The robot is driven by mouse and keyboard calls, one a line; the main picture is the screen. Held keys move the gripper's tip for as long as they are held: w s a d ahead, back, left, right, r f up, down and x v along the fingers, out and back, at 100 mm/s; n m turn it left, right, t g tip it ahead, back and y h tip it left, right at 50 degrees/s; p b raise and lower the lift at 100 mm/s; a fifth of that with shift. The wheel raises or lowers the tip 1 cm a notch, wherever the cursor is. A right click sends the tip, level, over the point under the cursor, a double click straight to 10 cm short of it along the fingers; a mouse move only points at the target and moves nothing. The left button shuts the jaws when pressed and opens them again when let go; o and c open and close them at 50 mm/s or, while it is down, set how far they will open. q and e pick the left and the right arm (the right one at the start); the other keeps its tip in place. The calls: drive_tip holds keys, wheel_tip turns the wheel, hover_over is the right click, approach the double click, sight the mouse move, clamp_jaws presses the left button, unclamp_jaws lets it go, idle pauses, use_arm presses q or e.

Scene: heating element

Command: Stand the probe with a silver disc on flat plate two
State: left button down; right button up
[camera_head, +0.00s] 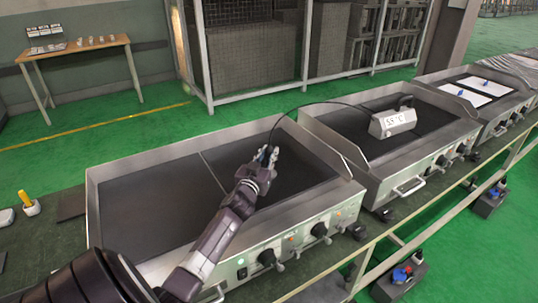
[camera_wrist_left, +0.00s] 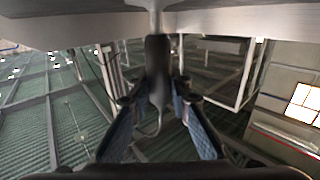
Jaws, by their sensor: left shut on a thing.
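My left gripper (camera_head: 266,155) is shut on the probe and holds it over the right half of the nearer griddle. In the left wrist view, the gripper (camera_wrist_left: 157,92) has its fingers on either side of the probe's black handle (camera_wrist_left: 157,68). A silver stem (camera_wrist_left: 156,20) runs from the handle to the upper edge of that view; the disc is not clearly seen. In the head view the gripper mostly hides the probe. The nearer griddle has a dark flat plate (camera_head: 150,208), split by a thin line. I cannot read any plate number. My right gripper is not in view.
A black cable loops from the gripper to a temperature display (camera_head: 392,122) reading about 59 °C on the second griddle (camera_head: 345,130). Knobs (camera_head: 320,230) line the front. A wooden table (camera_head: 75,50) stands at the back left.

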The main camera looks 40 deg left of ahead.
use_arm(q)
drive_tip(key=shift+r, duration=0.1)
drive_tip(key=c, duration=1.8)
unclamp_jaws()
drive_tip(key=shift+s+d, duration=0.15)
drive_tip(key=shift+s, duration=0.1)
drive_tip(key=v, duration=1.1)
drive_tip(key=shift+s+d, duration=0.1)
drive_tip(key=shift+s, duration=0.2)
